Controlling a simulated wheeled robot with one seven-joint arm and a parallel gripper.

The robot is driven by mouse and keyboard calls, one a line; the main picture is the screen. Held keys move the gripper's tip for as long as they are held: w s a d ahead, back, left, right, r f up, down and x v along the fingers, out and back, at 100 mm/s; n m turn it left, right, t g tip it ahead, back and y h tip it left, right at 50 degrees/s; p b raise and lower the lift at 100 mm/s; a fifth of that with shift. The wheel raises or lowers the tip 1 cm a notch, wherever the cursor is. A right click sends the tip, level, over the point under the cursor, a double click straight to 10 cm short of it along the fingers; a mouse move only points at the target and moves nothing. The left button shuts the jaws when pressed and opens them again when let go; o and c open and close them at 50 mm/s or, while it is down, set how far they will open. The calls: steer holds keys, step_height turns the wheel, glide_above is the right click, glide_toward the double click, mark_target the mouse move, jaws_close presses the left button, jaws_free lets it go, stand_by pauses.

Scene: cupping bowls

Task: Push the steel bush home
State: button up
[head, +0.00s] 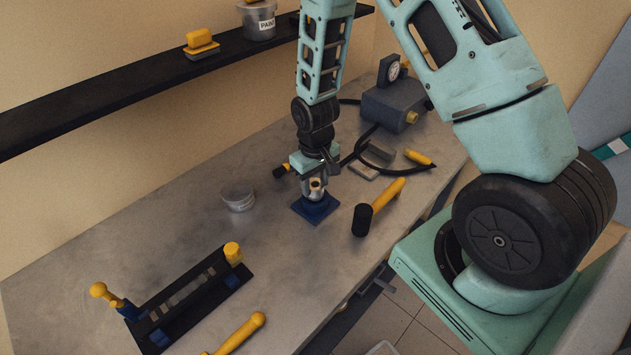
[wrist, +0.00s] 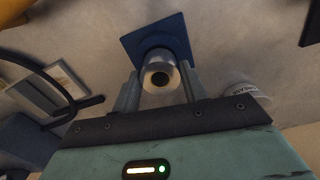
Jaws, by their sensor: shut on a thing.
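The steel bush (wrist: 158,76) is a short silver cylinder with a dark bore, seen end-on in the wrist view. It also shows in the head view (head: 316,186), below my gripper. My gripper (wrist: 157,90) is shut on the bush, with one finger on each side of it. The blue block (wrist: 163,38) has a square base and a round raised part, and lies on the bench beyond the bush. It also shows in the head view (head: 315,210), directly under the bush. The fingers partly hide the joint between bush and block, so I cannot tell how deep the bush sits.
A black-headed mallet with a yellow handle (head: 375,207) lies right of the block. A clear tub (head: 238,199) stands to the left. A grey box with a gauge (head: 393,103) and a black hose are behind. A black rack (head: 188,300) is at front left. The bench between is clear.

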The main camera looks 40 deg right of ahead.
steer(key=shift+f, duration=0.3)
steer(key=shift+f+b, duration=0.6)
steer(key=shift+b, duration=0.1)
steer(key=shift+f, duration=0.1)
steer(key=shift+f, duration=0.25)
steer(key=shift+r, duration=0.2)
steer(key=shift+r+p, duration=0.8)
steer(key=shift+r, duration=0.35)
